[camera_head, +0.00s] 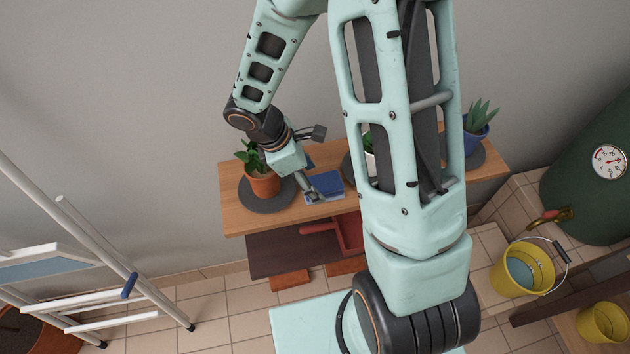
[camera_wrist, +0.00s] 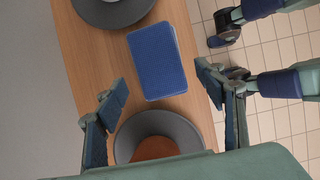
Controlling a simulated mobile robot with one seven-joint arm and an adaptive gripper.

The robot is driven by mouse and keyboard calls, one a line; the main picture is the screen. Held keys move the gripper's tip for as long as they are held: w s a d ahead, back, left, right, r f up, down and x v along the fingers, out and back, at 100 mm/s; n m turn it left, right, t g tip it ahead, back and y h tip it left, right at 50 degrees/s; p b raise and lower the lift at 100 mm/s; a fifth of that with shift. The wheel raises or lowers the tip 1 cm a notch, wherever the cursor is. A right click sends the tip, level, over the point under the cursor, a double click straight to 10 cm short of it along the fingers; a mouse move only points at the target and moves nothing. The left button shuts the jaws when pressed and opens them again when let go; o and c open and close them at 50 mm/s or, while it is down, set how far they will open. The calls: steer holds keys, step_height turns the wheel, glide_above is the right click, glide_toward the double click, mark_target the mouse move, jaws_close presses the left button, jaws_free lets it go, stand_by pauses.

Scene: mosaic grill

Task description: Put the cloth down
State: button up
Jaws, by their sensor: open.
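The blue cloth (camera_head: 325,187), a neat folded rectangle, lies flat on the wooden shelf top (camera_head: 232,217). In the wrist view the cloth (camera_wrist: 157,62) lies just ahead of my gripper (camera_wrist: 160,82), between two round grey mats. My gripper (camera_head: 315,165) is open and empty, its fingers wide apart. In the wrist view one finger is left of the cloth's near end and the other right of it, near the shelf edge. The fingers look apart from the cloth; their height above it is hard to judge.
A potted plant (camera_head: 262,185) on a grey mat (camera_head: 270,206) stands left of the cloth, close to my gripper. Another potted plant (camera_head: 478,122) stands at the right. A red item (camera_head: 347,232) is on the level below. A white ladder (camera_head: 95,240) stands at left, a yellow bucket (camera_head: 523,272) at right.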

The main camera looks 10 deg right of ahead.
steer(key=v, duration=1)
steer(key=shift+d, duration=0.1)
